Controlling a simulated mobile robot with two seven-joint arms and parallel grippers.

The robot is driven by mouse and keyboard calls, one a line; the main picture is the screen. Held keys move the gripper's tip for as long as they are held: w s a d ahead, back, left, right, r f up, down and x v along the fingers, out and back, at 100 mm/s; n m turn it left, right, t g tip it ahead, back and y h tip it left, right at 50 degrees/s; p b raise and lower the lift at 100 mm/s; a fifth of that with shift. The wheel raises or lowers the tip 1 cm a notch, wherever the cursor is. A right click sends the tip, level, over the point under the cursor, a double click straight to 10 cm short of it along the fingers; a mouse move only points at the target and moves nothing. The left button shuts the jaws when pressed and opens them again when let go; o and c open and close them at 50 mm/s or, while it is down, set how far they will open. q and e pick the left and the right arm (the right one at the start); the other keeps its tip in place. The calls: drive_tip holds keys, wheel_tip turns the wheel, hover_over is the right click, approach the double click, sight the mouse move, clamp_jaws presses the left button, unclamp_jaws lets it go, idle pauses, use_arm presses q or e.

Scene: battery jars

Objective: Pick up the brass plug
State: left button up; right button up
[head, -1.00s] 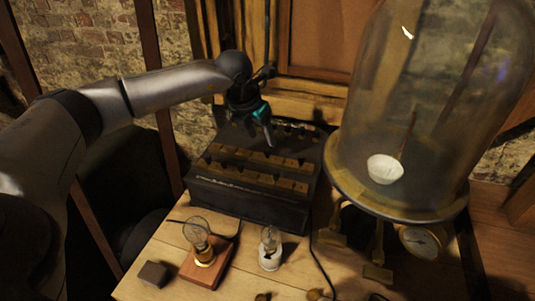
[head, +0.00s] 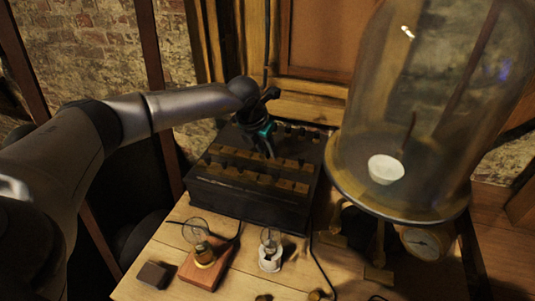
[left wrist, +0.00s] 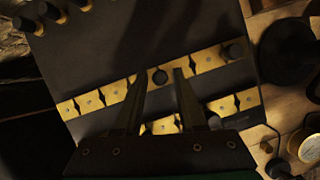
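A dark box (head: 247,205) with rows of brass blocks on its top stands at the back of the table. My left gripper (head: 268,152) is over the box top, pointing down. In the left wrist view, its two fingers (left wrist: 159,76) are apart with a gap between them. A round dark-topped plug (left wrist: 159,78) sits in the brass row and shows between the fingertips. I cannot tell whether the fingers touch it; its brass part is hidden. Other dark plug heads show at the row's right end (left wrist: 235,51) and in the lower row (left wrist: 214,122). My right gripper is not in view.
A glass bell jar (head: 410,110) on a brass stand with a gauge (head: 420,242) is right of the box. In front stand a bulb on a wooden base (head: 205,270), a bulb on a white base (head: 270,258) and a dark block (head: 154,275).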

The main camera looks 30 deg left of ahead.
use_arm(q)
clamp_jaws()
drive_tip(key=shift+r, duration=0.15)
idle(0.4)
wheel_tip(320, 180, up, 18)
drive_tip(key=p, duration=0.6)
hover_over(267, 151)
drive_tip(key=s+d, duration=0.2)
wheel_tip(267, 151, down, 4)
drive_tip(key=shift+s+a+f+p, duration=0.1)
drive_tip(key=shift+s+f+p, duration=0.2)
drive_tip(key=shift+s+f, duration=1.15)
drive_tip(key=shift+s+a+f+p, duration=0.1)
drive_tip(key=shift+s+f+p, duration=0.3)
drive_tip(key=shift+f, duration=2.05)
drive_tip(key=shift+s+a+f+p, duration=0.1)
drive_tip(key=shift+s+f+p, duration=0.15)
drive_tip(key=shift+s+f, duration=1.2)
